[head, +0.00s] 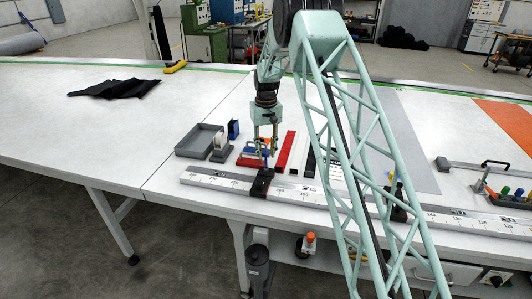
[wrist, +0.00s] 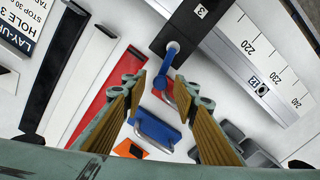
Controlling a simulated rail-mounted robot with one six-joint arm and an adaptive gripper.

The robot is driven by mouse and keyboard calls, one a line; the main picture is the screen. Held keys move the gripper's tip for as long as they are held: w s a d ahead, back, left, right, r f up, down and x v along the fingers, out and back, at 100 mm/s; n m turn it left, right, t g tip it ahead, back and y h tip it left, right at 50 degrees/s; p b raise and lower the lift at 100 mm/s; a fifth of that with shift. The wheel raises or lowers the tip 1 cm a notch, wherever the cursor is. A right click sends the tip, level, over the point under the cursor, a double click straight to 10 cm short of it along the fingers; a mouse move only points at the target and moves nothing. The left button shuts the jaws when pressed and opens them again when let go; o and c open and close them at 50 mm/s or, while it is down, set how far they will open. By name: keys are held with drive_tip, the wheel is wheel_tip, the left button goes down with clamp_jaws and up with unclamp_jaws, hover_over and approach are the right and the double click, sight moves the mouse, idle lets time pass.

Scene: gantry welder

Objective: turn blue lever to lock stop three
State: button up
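The blue lever (wrist: 165,88) shows in the wrist view, running from a round pale pivot (wrist: 171,50) on a black stop block (wrist: 186,28) marked 3. The block also shows in the head view (head: 262,184), sitting across the white scale rail (head: 215,181). My gripper (wrist: 160,84) is open, with one finger on each side of the lever. Any contact between finger and lever cannot be made out. In the head view my gripper (head: 265,150) points down just behind the block, and the lever is hard to make out there.
A blue handle-like part (wrist: 157,131) lies beyond the lever, close to my fingers. A red bar (head: 285,151) and a white bar (head: 299,153) lie to the right. A grey tray (head: 190,152) stands to the left. The left table (head: 70,125) is mostly clear.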

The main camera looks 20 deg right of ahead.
sight(266, 154)
drive_tip(key=shift+r, duration=0.15)
wheel_tip(266, 154, up, 12)
idle(0.8)
idle(0.4)
